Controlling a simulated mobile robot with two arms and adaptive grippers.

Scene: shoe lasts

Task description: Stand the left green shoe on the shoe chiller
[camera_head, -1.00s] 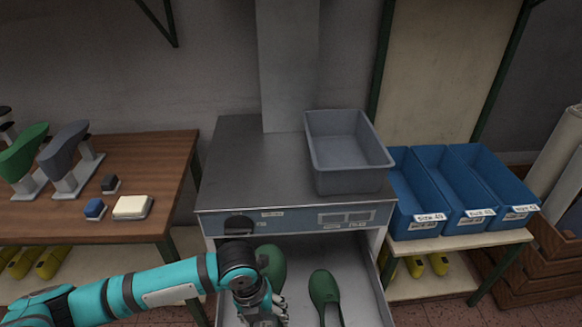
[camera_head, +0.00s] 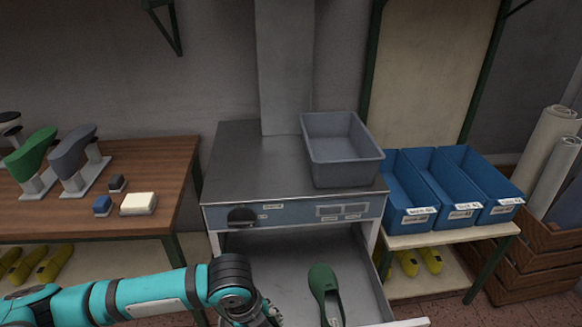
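The shoe chiller (camera_head: 250,160) is a grey metal cabinet with a flat top and a blue-grey front panel. Its drawer (camera_head: 365,290) is open below. One green shoe (camera_head: 324,285) lies in the drawer, right of my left gripper. The other green shoe does not show; my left arm and the picture's lower edge hide what is beneath them. My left gripper (camera_head: 265,315) is over the drawer's left part, low in the picture. Its fingers are mostly hidden, so I cannot tell whether it holds anything. My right gripper is not in view.
A grey bin (camera_head: 342,150) covers the right part of the chiller top; the left part is clear. Blue bins (camera_head: 410,205) stand on a shelf at right. The wooden table (camera_head: 160,170) at left holds green and grey shoe lasts and small blocks.

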